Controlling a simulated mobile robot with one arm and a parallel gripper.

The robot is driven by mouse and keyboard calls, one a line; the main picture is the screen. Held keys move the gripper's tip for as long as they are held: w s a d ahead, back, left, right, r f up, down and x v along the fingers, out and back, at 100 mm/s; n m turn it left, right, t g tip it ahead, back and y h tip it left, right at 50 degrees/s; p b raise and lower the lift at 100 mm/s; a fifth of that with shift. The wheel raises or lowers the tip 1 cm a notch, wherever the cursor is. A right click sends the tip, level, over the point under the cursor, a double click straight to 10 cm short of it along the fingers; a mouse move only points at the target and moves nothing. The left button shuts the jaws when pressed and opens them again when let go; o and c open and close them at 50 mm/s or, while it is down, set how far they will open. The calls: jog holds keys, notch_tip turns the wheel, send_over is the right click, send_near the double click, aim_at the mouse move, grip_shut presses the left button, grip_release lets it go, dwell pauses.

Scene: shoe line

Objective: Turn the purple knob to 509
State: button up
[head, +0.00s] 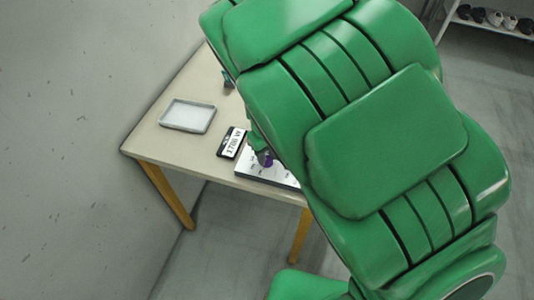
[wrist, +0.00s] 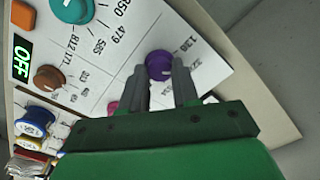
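The purple knob (wrist: 158,65) is on a white panel (wrist: 208,72) in the wrist view. Its labels 138 and 327 show to its right; its other labels are hidden behind my gripper, and I see no 509. My gripper (wrist: 160,72) has its two grey fingers apart, with the knob between and just past their tips in the picture. I cannot tell whether the fingers touch it. In the head view the purple knob (head: 265,158) shows small beside my gripper, on the panel (head: 258,172) at the table's front edge.
A teal knob (wrist: 72,8), a brown knob (wrist: 48,79), an orange button (wrist: 22,14) and a green OFF display (wrist: 22,50) share the panel. A pink part (wrist: 112,107) sits left of my fingers. A tray (head: 187,116) and a label sign (head: 232,143) lie on the table.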

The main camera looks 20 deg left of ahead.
grip_shut()
jog(key=m, duration=0.3)
jog(key=shift+m, duration=2.3)
jog(key=o, duration=0.7)
grip_release()
jog(key=shift+o, duration=0.2)
jog(key=shift+r, duration=0.15)
